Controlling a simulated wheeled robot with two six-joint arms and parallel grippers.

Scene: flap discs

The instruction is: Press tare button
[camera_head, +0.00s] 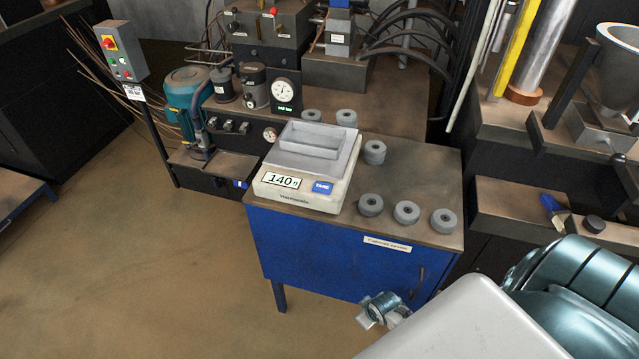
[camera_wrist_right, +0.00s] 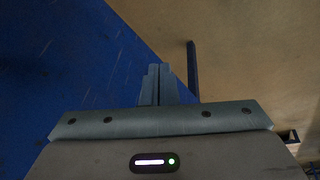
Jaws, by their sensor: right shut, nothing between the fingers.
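The white scale (camera_head: 302,196) stands on top of the blue cabinet. Its display (camera_head: 283,181) reads 140 g. The blue tare button (camera_head: 322,187) is on the scale's front face, right of the display, and nothing covers it. An empty-looking grey tray (camera_head: 312,139) sits on the scale. My right gripper (camera_head: 370,312) is low in front of the cabinet's blue face, below and right of the button and apart from the scale. In the wrist view its fingers (camera_wrist_right: 158,72) are together with nothing between them. My left gripper is not in view.
Several grey flap discs (camera_head: 406,212) lie on the cabinet top (camera_head: 345,228) right of and behind the scale. The cabinet (camera_head: 310,252) has a label and a dark handle. Machinery with a gauge (camera_head: 284,90) stands behind. Open floor (camera_head: 130,260) lies to the left.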

